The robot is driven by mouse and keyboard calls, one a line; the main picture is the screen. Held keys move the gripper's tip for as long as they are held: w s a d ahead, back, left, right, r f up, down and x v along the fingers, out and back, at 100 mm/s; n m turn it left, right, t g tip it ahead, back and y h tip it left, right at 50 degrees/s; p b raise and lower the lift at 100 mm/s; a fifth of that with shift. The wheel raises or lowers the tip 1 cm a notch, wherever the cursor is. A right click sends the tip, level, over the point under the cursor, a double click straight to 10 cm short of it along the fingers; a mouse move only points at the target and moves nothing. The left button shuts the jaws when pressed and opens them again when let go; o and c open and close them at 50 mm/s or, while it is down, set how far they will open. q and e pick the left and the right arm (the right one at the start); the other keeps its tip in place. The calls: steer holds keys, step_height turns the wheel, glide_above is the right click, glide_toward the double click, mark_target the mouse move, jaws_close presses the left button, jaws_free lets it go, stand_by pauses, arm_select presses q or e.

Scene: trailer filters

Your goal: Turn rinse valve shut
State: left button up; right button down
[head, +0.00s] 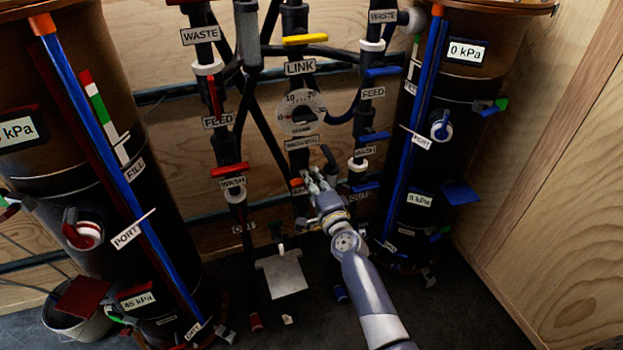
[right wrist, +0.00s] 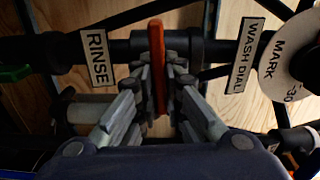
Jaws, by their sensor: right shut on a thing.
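The rinse valve's orange handle (right wrist: 157,65) stands between my right gripper's fingers (right wrist: 160,90) in the right wrist view. The fingers are shut on it from both sides. The handle lies across the dark pipe (right wrist: 125,47), beside the white RINSE label (right wrist: 97,58). In the head view my right gripper (head: 311,180) is at the lower end of the middle pipe, below the round dial (head: 302,111). The handle is small there and mostly hidden by the gripper. My left gripper is not in view.
The WASH DIAL label (right wrist: 242,55) and a white dial disc (right wrist: 285,75) are close to the right of the fingers. Tall dark columns stand left (head: 100,190) and right (head: 470,120). A grey plate (head: 282,275) is low, left of my right arm.

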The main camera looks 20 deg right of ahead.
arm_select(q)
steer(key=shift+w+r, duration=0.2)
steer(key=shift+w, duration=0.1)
arm_select(e)
steer(key=shift+f+m, duration=0.15)
steer(key=shift+m, duration=0.35)
steer(key=c, duration=1.7)
jaws_free()
steer(key=s, duration=1.2)
steer(key=shift+d, duration=0.2)
